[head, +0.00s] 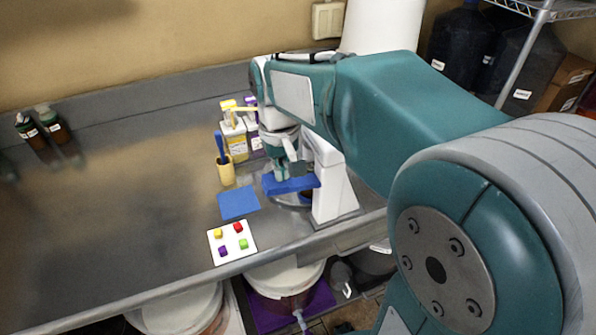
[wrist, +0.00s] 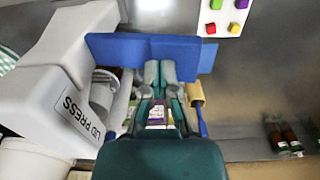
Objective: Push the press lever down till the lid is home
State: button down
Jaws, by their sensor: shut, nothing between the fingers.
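The white lid press (head: 330,190) stands on the counter near its front edge; its "LID PRESS" label shows on the press in the wrist view (wrist: 60,95). Its blue lever (head: 305,183) sticks out to the left, looking roughly level, and appears as a wide blue bar in the wrist view (wrist: 108,48). My gripper (head: 282,176) points down at the lever, fingers together and empty. In the wrist view my gripper (wrist: 160,68) overlaps the bar; I cannot tell whether it touches. The lid under the press is hidden by the lever and gripper.
A white board with coloured blocks (head: 232,242) and a blue cloth (head: 238,204) lie left of the press. A yellow cup (head: 225,170) and labelled bottles (head: 235,135) stand behind. Brown bottles (head: 52,125) stand far left. The left counter is mostly clear.

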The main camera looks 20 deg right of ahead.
notch_tip(320, 180, up, 10)
dwell(1.4)
dwell(0.3)
jog(key=s+f+t, duration=0.5)
jog(key=s+f, duration=0.3)
jog(key=s, duration=0.6)
jog(key=shift+f+t, duration=0.15)
jog(key=shift+t, duration=0.15)
dwell(0.9)
